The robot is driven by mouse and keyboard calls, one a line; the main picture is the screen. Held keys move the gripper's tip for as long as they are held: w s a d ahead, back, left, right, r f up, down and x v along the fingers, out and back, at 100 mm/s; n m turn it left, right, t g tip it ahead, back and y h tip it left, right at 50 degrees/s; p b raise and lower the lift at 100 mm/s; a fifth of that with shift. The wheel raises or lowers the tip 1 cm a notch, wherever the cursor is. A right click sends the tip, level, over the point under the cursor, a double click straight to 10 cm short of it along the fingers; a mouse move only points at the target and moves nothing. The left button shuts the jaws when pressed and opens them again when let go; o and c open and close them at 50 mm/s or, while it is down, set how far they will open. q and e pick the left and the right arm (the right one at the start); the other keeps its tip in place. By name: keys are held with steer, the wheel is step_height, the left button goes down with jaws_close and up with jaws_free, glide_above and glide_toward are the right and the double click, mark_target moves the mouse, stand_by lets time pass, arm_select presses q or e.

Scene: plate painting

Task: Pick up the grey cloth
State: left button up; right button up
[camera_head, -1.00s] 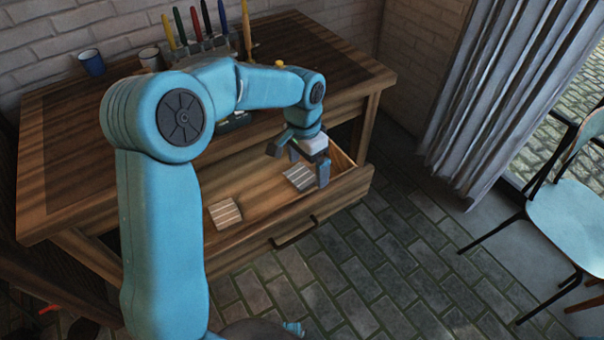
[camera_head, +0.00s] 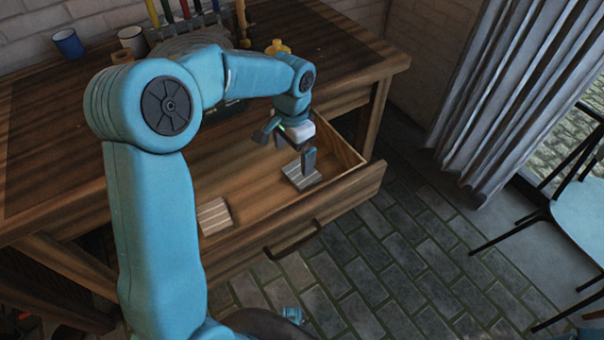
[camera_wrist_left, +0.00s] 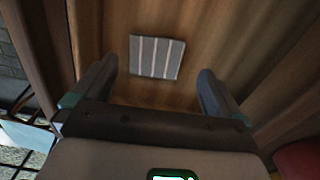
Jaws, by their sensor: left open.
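The grey cloth (camera_head: 302,179), a small square with pale stripes, lies flat in the open drawer (camera_head: 257,218), towards its right end. My left gripper (camera_head: 284,150) is open and empty above it, and one finger hides part of the cloth in the head view. In the left wrist view the grey cloth (camera_wrist_left: 157,57) lies on the wooden drawer floor, beyond and between the spread fingers of the left gripper (camera_wrist_left: 157,78). It does not look touched. A second, beige striped cloth (camera_head: 214,216) lies further left in the drawer. My right gripper is not in view.
The wooden table (camera_head: 345,62) is above the drawer and carries a blue cup (camera_head: 68,44), a white cup (camera_head: 132,40), colored upright tools and a yellow bottle (camera_head: 278,47). The drawer's handle (camera_head: 293,243) faces open paved floor. A chair (camera_head: 580,215) stands at the right.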

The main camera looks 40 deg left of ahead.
mark_target(295, 175)
arm_select(q)
steer(key=shift+f, duration=0.8)
steer(key=shift+d+f, duration=0.1)
steer(key=shift+f, duration=0.25)
step_height(295, 175, down, 5)
steer(key=shift+f+b, duration=0.1)
steer(key=shift+b, duration=0.85)
steer(key=c, duration=0.8)
